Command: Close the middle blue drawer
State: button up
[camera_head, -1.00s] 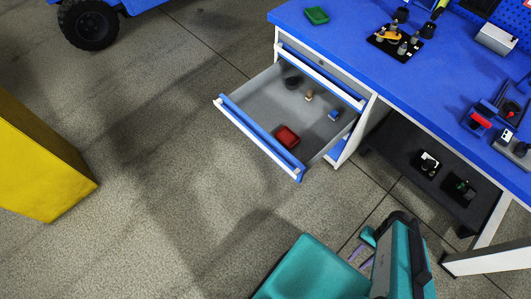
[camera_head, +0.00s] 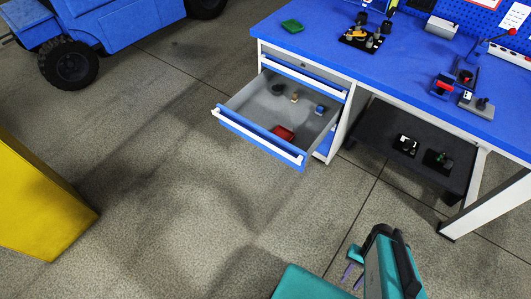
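The middle blue drawer (camera_head: 258,137) is pulled well out from the cabinet under the blue workbench. Its front has a white handle strip along the top. Inside it lie a red tray (camera_head: 284,132), a dark round part (camera_head: 279,89), a small tan part (camera_head: 295,97) and a small blue part (camera_head: 320,109). The drawer above (camera_head: 303,76) looks shut. My gripper (camera_head: 351,276) is at the bottom of the view, on teal arm links, with purple fingers partly visible. It is well apart from the drawer. Whether it is open or shut is unclear.
A dark lower shelf (camera_head: 375,130) and a white bench leg (camera_head: 485,205) stand to the right. A yellow block (camera_head: 40,200) is at left, a blue vehicle (camera_head: 110,40) at back left. Floor before the drawer is clear.

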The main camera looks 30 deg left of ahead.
aim_at(254, 113)
jog(key=z, duration=0.05)
jog(key=k, duration=0.2)
jog(key=u, duration=2.35)
jog(key=i, duration=0.1)
jog(key=z, duration=0.85)
jog(key=i, duration=0.95)
jog(key=u, duration=0.8)
